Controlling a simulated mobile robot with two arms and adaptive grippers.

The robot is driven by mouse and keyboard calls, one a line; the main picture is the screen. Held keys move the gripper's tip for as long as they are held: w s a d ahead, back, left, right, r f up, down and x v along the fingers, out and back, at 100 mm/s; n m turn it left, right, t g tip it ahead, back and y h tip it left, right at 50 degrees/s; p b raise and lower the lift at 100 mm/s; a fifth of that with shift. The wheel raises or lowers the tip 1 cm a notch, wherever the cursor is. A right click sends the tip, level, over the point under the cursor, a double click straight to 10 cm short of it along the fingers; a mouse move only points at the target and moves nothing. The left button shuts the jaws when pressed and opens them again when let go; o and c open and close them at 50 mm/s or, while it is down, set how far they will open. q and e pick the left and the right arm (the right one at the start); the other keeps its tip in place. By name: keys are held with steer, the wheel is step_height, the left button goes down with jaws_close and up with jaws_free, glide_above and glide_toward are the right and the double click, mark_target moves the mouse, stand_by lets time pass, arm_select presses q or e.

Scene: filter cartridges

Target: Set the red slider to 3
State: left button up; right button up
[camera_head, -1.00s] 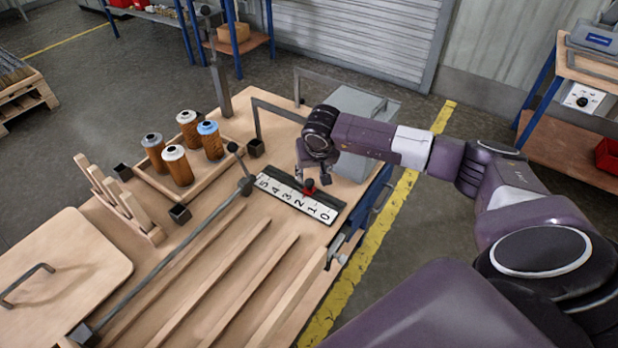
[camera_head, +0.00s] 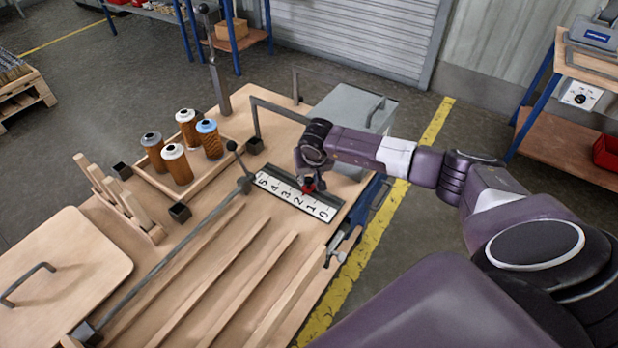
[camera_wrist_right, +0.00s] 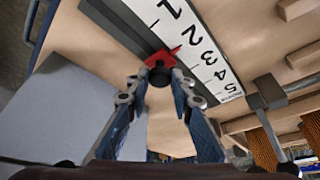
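The red slider (camera_head: 308,187) sits on a dark rail along the white number scale (camera_head: 290,200), which reads 0 to 5. In the right wrist view the slider (camera_wrist_right: 160,60) has a black knob (camera_wrist_right: 158,76), and its red pointer lies at about the 2. My right gripper (camera_head: 308,176) is over the slider in the head view. In the right wrist view my right gripper (camera_wrist_right: 155,82) is open, with one finger on each side of the knob and small gaps showing. My left gripper is not in view.
A grey box (camera_head: 352,108) stands behind my right gripper. A lever with a ball knob (camera_head: 232,146) rises by the scale's left end. Several filter cartridges (camera_head: 174,163) stand in a wooden tray (camera_head: 196,190). Wooden strips cover the front of the bench.

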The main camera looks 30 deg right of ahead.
jaws_close()
steer(key=w+b, duration=0.1)
steer(key=w+a+b, duration=0.1)
steer(key=w+b, duration=0.1)
steer(key=shift+w+a+f+b, duration=0.15)
steer(key=shift+w+a+b, duration=0.1)
steer(key=shift+w+b, duration=0.15)
steer(key=shift+w+a, duration=0.15)
steer(key=shift+w, duration=0.1)
steer(key=shift+s, duration=0.1)
steer(key=o, duration=0.7)
jaws_free()
steer(key=shift+o, duration=0.2)
steer(key=shift+r, duration=0.25)
